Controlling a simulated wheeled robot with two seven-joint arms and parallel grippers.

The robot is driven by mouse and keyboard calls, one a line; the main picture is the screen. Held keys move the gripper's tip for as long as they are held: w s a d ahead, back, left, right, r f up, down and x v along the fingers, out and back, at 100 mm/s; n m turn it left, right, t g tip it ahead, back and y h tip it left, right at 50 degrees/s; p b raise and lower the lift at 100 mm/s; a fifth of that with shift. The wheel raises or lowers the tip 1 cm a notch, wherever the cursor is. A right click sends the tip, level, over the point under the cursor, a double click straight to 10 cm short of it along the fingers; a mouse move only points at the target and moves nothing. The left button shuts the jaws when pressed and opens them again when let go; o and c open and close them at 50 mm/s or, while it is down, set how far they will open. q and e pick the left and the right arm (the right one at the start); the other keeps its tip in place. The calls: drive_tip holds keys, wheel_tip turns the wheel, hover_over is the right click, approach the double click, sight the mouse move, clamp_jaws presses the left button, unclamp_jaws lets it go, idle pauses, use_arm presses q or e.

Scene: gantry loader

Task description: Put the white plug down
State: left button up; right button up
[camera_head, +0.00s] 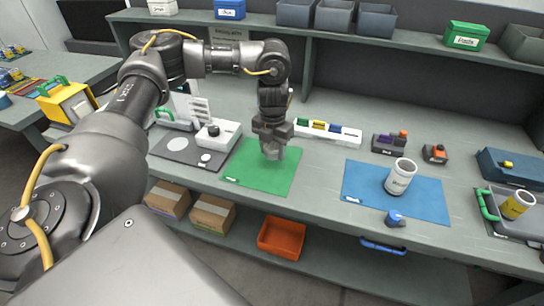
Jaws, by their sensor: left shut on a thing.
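My left gripper (271,148) comes down from above over the green mat (250,176). It points downward and is shut on a small pale thing, which I take to be the white plug (271,155). The fingers hide most of it, and I cannot tell whether it touches the mat. The rest of the green mat is bare apart from a small label at its front corner. My right gripper is not in view.
Left of the green mat lies a grey mat (178,147) with a white device (218,134). A white rack of coloured blocks (328,133) stands behind. To the right, a white cup (400,178) stands on a blue mat (365,186). An orange bin (282,238) sits below.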

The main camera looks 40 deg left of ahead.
sight(272, 166)
use_arm(q)
wheel_tip(272, 166, down, 3)
drive_tip(key=shift+w+a+f, duration=0.1)
drive_tip(key=shift+f, duration=0.1)
drive_tip(key=shift+f, duration=0.35)
drive_tip(key=o, duration=1.1)
